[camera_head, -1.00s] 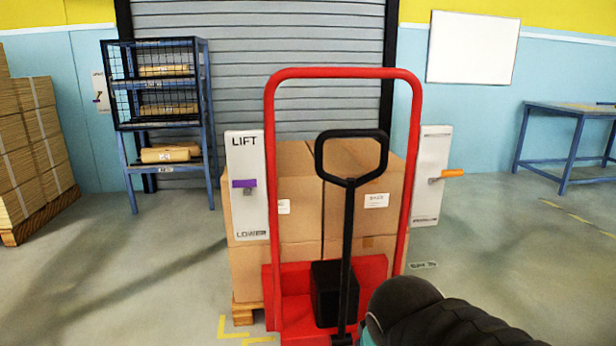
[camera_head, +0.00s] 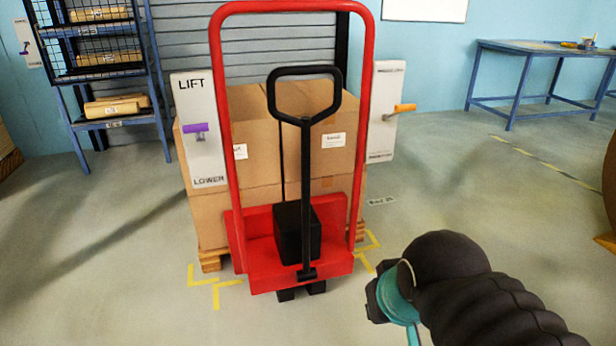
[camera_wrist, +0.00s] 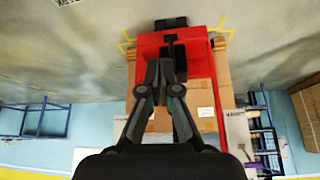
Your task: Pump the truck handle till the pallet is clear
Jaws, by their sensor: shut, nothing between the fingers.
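The red pallet truck (camera_head: 300,283) stands upright in front of the stacked cartons. Its black pump handle (camera_head: 306,170) rises near vertical, with a loop grip (camera_head: 305,72) at the top. The wooden pallet (camera_head: 213,262) shows low at the left under the cartons; I cannot tell any gap between it and the floor. My gripper (camera_wrist: 165,70) is shut and empty in the wrist view, which is upside down, with the red truck (camera_wrist: 147,50) beyond it. It is apart from the handle as far as I can tell. In the head view only my arm shows, lower right.
A white LIFT/LOWER panel (camera_head: 208,160) with a purple lever (camera_head: 195,129) stands left of the truck frame. Another panel (camera_head: 383,140) with an orange lever (camera_head: 404,108) is right. A blue table (camera_head: 505,50) is at the back right. Floor is open between.

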